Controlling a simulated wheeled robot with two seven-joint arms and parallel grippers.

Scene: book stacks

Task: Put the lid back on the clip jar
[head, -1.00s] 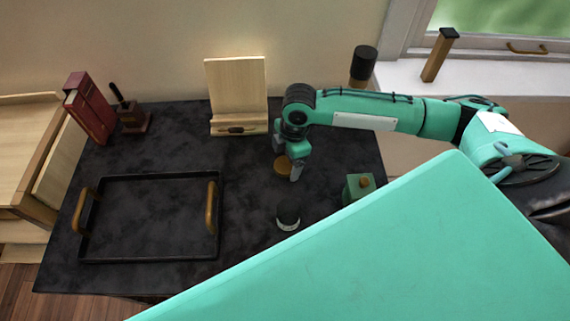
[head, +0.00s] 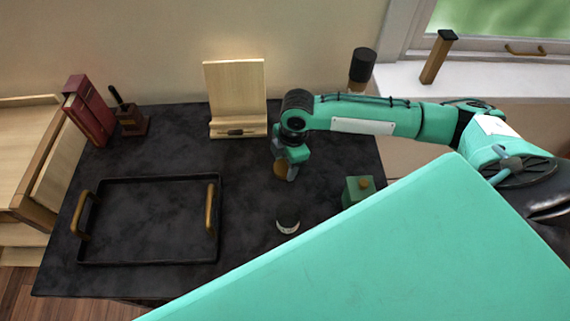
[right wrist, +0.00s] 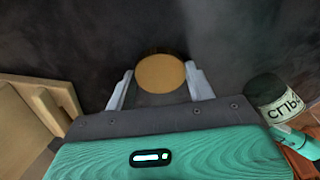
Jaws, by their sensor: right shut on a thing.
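The lid (head: 280,170) is a round tan disc at the middle right of the dark table. The right wrist view shows the lid (right wrist: 160,74) between my two fingers. My right gripper (head: 286,174) points down and is shut on the lid; I cannot tell whether the lid touches the table. The clip jar (head: 288,221) is a small dark cylinder with a white label, nearer the table's front edge. It stands apart from the lid and also shows at the right of the right wrist view (right wrist: 268,90). My left gripper is out of view.
A green box (head: 357,190) with a tan knob stands right of the jar. A black tray (head: 150,261) with wooden handles lies at left. A wooden stand (head: 235,88) is at the back, with red books (head: 90,108) and a pen holder (head: 132,122) at back left. Table between tray and jar is clear.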

